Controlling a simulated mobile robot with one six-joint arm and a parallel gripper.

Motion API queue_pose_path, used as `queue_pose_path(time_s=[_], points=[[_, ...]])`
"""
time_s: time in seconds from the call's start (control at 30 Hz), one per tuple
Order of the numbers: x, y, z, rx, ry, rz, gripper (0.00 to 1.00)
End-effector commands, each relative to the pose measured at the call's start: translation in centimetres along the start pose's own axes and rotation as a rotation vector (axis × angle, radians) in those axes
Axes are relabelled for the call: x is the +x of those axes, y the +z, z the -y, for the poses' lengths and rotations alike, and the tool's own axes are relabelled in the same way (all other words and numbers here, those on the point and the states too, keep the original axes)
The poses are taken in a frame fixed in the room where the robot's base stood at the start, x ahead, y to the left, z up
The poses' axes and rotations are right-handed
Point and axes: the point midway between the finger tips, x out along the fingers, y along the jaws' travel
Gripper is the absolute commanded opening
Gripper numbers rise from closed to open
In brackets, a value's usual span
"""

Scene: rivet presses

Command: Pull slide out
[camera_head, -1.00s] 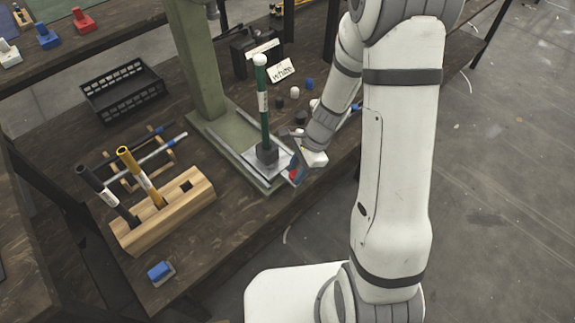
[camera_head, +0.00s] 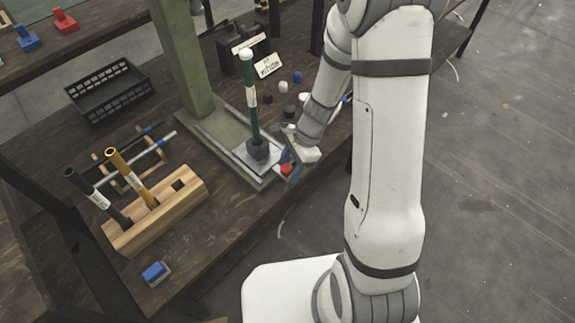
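The slide (camera_head: 243,150) is a light metal plate on the green base of the press. A dark block on it holds an upright green rod (camera_head: 253,112) with a white knob on top. A small red part (camera_head: 287,169), apparently the slide's handle, shows at the plate's front right. My gripper (camera_head: 288,163) is right at this red part, reaching in from the right. Its fingers overlap the red part and are small in view, so I cannot tell whether they are closed on it.
A wooden block (camera_head: 160,218) with black and yellow handled tools stands at left, near a blue piece (camera_head: 156,272). A black crate (camera_head: 110,90) is behind. The green press column (camera_head: 183,55) rises behind the slide. Small black, white and blue pieces lie near the "white" card (camera_head: 268,65).

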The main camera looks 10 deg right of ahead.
Motion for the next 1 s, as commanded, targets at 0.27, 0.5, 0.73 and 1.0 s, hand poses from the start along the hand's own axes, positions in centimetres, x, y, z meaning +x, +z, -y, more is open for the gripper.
queue_pose_path(time_s=[0.27, 0.5, 0.73, 1.0], points=[[-2.9, 0.1, 0.1, 0.001, -0.004, -0.001, 0.52], [-6.7, 0.1, 0.0, 0.0, -0.003, -0.001, 0.52], [-7.8, 0.1, -0.1, 0.0, 0.001, 0.0, 0.52], [-7.8, 0.0, -0.1, -0.001, 0.001, 0.0, 0.52]])
